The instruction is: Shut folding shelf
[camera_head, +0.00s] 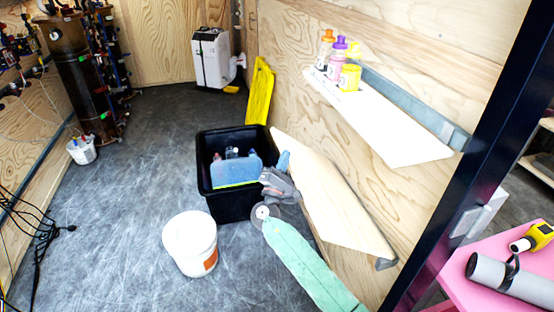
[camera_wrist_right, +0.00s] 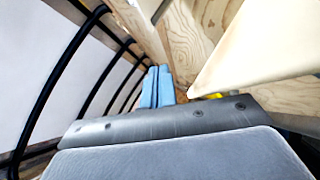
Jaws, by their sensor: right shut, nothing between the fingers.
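A cream folding shelf panel (camera_head: 332,195) is on the plywood wall, low down, with a grey bracket at its near end. Its exact tilt is hard to tell. My right gripper (camera_head: 284,160) is at the far left end of this panel, above the black bin's right edge. Its blue fingers (camera_wrist_right: 157,87) are shut and empty in the right wrist view. The cream panel (camera_wrist_right: 262,45) shows there just right of the fingers; I cannot tell whether they touch. My left gripper is not in view.
An upper white shelf (camera_head: 385,125) holds several small bottles. A black bin (camera_head: 222,206) with bottles stands beside my right forearm. A white bucket (camera_head: 190,243) stands in front of it. A yellow folded item (camera_head: 260,90) leans on the wall.

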